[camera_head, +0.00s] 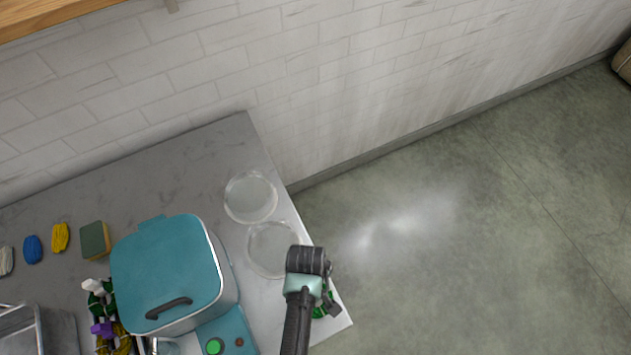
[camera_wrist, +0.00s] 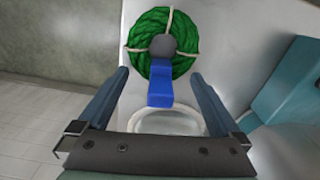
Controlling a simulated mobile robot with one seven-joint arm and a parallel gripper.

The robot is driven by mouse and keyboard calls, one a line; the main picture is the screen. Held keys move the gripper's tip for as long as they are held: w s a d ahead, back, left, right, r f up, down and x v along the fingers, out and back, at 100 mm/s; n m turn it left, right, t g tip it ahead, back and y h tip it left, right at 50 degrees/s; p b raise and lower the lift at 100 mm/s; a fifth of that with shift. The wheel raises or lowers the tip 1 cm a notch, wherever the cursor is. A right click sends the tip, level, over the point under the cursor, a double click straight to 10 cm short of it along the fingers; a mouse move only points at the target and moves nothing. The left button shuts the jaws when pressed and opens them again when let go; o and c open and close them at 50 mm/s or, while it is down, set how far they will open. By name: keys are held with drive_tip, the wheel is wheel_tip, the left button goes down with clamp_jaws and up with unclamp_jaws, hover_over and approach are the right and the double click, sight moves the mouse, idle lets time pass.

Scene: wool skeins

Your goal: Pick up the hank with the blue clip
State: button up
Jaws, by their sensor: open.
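A green hank (camera_wrist: 136,55), coiled round and tied with pale bands, lies on the counter in the wrist view. A dark grey round piece (camera_wrist: 163,47) sits at its middle, with a blue clip (camera_wrist: 160,88) extending from it toward my gripper. My gripper (camera_wrist: 160,76) is open, its two fingers apart to the left and right of the blue clip. I cannot tell its height above the hank. In the head view my arm hides most of the green hank (camera_head: 319,312) near the counter's right edge; the blue clip is not visible there.
Two clear round dishes (camera_head: 250,197) (camera_head: 272,250) stand behind the hank. A teal-lidded box (camera_head: 165,265) is to the left, with a teal device (camera_head: 228,330) in front. Small skeins (camera_head: 33,249) and a sponge (camera_head: 95,240) lie far left. Floor drops away right.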

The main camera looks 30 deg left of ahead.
drive_tip(key=shift+f, duration=0.25)
drive_tip(key=c, duration=1.1)
drive_tip(key=shift+o, duration=0.2)
